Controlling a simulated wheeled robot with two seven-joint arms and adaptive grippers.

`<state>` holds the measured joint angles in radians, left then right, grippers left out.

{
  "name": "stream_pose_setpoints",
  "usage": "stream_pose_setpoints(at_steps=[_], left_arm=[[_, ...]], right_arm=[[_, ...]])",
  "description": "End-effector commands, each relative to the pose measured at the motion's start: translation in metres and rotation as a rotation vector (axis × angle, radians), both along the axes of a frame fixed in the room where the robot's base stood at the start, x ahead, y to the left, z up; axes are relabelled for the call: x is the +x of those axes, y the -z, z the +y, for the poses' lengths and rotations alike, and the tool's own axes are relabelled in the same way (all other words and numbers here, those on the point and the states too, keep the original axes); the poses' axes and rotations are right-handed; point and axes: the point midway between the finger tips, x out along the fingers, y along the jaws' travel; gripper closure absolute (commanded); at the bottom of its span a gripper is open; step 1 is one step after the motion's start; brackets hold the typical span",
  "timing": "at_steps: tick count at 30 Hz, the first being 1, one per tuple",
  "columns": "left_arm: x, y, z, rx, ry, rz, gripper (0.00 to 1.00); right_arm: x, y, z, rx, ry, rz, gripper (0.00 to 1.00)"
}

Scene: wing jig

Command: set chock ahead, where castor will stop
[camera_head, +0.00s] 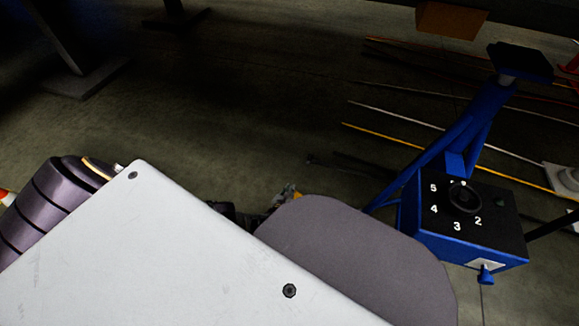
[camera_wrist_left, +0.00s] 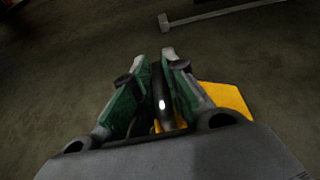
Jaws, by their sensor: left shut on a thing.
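In the left wrist view my left gripper (camera_wrist_left: 157,72) is shut on a dark, upright, curved part, with the green-lined fingers on either side of it. A yellow chock (camera_wrist_left: 228,98) shows behind and to the right of the fingers; the dark part appears to belong to it. In the head view my left gripper (camera_head: 283,196) is small and mostly hidden behind my own grey body parts. Bare floor lies beneath the gripper. I cannot pick out a castor. My right gripper is out of view.
A blue stand (camera_head: 478,125) carries a black-topped dial box (camera_head: 470,208) on the right. Long thin yellow, white and red lines (camera_head: 400,113) cross the floor behind it. A brown block (camera_head: 450,20) is at the top. Open floor (camera_head: 230,100) lies in the middle.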

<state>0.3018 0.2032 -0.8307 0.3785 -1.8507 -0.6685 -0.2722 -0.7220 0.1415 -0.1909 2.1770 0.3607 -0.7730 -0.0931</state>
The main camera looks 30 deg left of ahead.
Motion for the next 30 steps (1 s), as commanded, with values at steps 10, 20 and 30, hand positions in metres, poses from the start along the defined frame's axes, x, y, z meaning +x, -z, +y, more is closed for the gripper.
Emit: stream_pose_setpoints(at_steps=[10,20,30], left_arm=[[0.0,0.0,-0.001,0.0,0.001,0.0,0.65],[-0.001,-0.001,0.0,0.0,0.0,0.0,0.65],[-0.012,-0.006,-0.003,-0.001,0.001,0.001,0.65]], right_arm=[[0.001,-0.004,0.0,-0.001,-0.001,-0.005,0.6],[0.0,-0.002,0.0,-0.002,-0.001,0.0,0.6],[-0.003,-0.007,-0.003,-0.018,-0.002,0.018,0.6]])
